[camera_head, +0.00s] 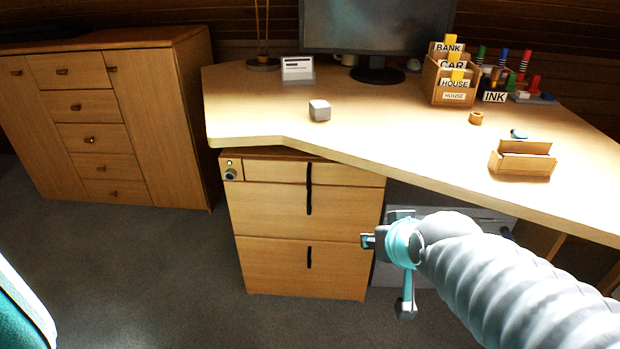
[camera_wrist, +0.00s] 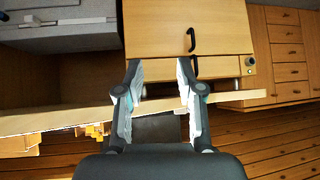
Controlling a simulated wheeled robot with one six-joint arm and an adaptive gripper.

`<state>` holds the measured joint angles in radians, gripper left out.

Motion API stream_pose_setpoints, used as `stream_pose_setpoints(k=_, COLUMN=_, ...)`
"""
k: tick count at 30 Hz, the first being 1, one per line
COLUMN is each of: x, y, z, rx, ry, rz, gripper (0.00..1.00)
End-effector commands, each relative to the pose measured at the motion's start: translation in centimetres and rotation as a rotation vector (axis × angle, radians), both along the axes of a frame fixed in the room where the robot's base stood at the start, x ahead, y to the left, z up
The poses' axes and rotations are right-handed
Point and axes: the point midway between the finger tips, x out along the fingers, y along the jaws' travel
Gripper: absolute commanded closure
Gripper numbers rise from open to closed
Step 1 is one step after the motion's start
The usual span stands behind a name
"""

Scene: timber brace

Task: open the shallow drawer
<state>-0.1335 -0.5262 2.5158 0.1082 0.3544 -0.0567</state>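The shallow drawer (camera_head: 275,169) is the thin top front of the wooden drawer unit under the desk. It looks shut, flush with the deeper fronts below. Its dark upright handle (camera_head: 308,174) is near the middle. In the head view, my gripper (camera_head: 372,241) is at the right edge of the unit, lower than the shallow drawer. No contact with the handle shows.
A round lock (camera_head: 231,174) sits at the unit's upper left corner. The deeper drawers below have handles (camera_head: 309,257) too. The desk top (camera_head: 380,130) overhangs the unit and carries a small grey cube (camera_head: 319,110) and letter holders. Floor (camera_head: 150,255) is clear at left.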

Motion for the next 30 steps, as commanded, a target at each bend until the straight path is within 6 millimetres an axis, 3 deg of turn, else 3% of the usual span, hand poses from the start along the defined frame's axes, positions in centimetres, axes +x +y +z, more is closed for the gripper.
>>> stream_pose_setpoints(k=1, x=1.7, y=1.3, z=-1.1, rx=0.011, ry=-0.041, rz=0.020, gripper=0.63)
stream_pose_setpoints(k=6, x=6.5, y=4.7, z=-2.4, rx=0.052, ry=-0.224, rz=0.044, gripper=0.63)
stream_pose_setpoints(k=12, x=10.6, y=8.1, z=-3.8, rx=0.077, ry=-0.437, rz=0.045, gripper=0.63)
stream_pose_setpoints(k=21, x=12.8, y=11.0, z=-5.2, rx=0.069, ry=-0.695, rz=0.019, gripper=0.63)
stream_pose_setpoints(k=30, x=13.6, y=11.7, z=-5.1, rx=0.061, ry=-0.772, rz=0.005, gripper=0.63)
